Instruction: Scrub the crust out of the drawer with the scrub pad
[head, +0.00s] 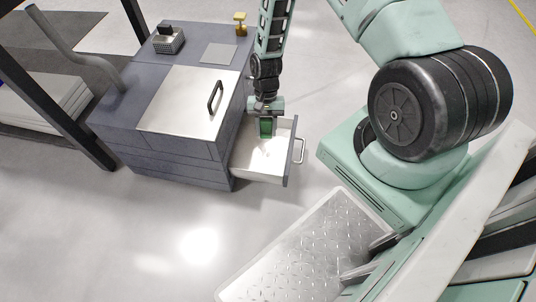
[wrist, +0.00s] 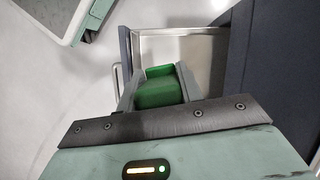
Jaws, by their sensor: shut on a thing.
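The open drawer (head: 250,163) juts from the right side of a grey cabinet, with a pale interior and a bar handle on its front. In the wrist view, the drawer's bare floor (wrist: 190,50) shows beyond the pad. My gripper (head: 266,116) points down over the drawer and is shut on the green scrub pad (head: 266,128). The pad (wrist: 158,90) also shows at my gripper (wrist: 160,84) in the wrist view. I cannot tell whether the pad touches the drawer floor. I cannot make out the crust; the pad and gripper hide part of the drawer.
The cabinet (head: 170,165) has a pale top panel with a black handle (head: 215,97). A dark block on a metal basket (head: 169,42), a grey plate (head: 218,54) and a yellow stamp-like object (head: 240,24) stand at its back. A dark post rises at left. Floor in front is clear.

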